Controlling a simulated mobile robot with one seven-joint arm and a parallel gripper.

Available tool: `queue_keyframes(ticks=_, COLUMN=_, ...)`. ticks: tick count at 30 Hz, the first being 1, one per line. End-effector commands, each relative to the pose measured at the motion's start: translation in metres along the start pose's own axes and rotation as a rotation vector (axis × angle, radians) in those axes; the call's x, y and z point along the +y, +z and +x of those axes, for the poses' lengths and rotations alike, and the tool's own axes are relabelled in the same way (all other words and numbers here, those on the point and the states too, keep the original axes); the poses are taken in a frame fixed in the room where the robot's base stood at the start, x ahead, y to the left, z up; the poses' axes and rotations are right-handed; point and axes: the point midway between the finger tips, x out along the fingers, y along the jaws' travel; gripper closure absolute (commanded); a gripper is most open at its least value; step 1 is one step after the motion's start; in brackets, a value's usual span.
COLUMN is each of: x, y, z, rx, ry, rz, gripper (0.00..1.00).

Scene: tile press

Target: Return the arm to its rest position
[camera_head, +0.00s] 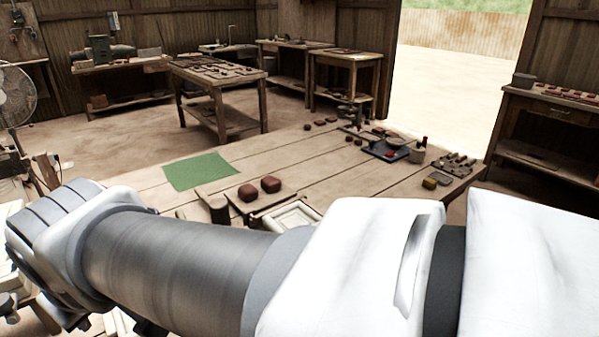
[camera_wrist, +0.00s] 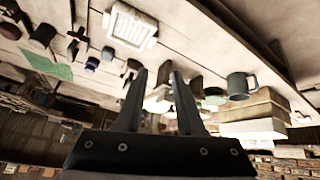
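My arm (camera_head: 180,257) stretches across the bottom of the head view, from the lower right toward the left edge, above the near side of the worktable (camera_head: 330,180). My gripper is not clearly visible in that view. In the wrist view my gripper (camera_wrist: 159,73) has its two dark fingers apart, with nothing held between them. Behind the fingertips, pale and dark items show on the bench, partly hidden by the fingers.
The worktable holds a green mat (camera_head: 200,171), red-brown clay lumps (camera_head: 248,192), a white mould frame (camera_head: 291,214) and a blue tray (camera_head: 381,152). The wrist view shows a grey mug (camera_wrist: 238,86) beside pale stacked blocks (camera_wrist: 255,108). A fan (camera_head: 14,97) stands left.

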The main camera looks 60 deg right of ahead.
Motion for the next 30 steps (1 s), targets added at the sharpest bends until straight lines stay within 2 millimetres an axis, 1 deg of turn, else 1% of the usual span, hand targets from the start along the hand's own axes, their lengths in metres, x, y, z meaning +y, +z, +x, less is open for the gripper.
queue_keyframes(ticks=1, x=0.001, y=0.017, z=-0.006, rx=-0.025, ry=-0.013, rz=0.028, gripper=0.63)
queue_keyframes(ticks=3, x=0.002, y=0.03, z=-0.014, rx=-0.049, ry=-0.029, rz=0.056, gripper=0.63)
queue_keyframes(ticks=6, x=0.001, y=0.041, z=-0.02, rx=-0.07, ry=-0.046, rz=0.079, gripper=0.63)
queue_keyframes(ticks=10, x=0.001, y=0.046, z=-0.022, rx=-0.08, ry=-0.054, rz=0.087, gripper=0.63)
queue_keyframes(ticks=17, x=0.001, y=0.045, z=-0.022, rx=-0.079, ry=-0.054, rz=0.086, gripper=0.63)
queue_keyframes(ticks=20, x=0.001, y=0.042, z=-0.027, rx=-0.079, ry=-0.054, rz=0.086, gripper=0.63)
queue_keyframes(ticks=23, x=0.002, y=0.036, z=-0.037, rx=-0.079, ry=-0.054, rz=0.085, gripper=0.63)
queue_keyframes(ticks=26, x=0.004, y=0.025, z=-0.054, rx=-0.078, ry=-0.054, rz=0.085, gripper=0.63)
queue_keyframes(ticks=30, x=0.007, y=0.006, z=-0.084, rx=-0.078, ry=-0.053, rz=0.085, gripper=0.63)
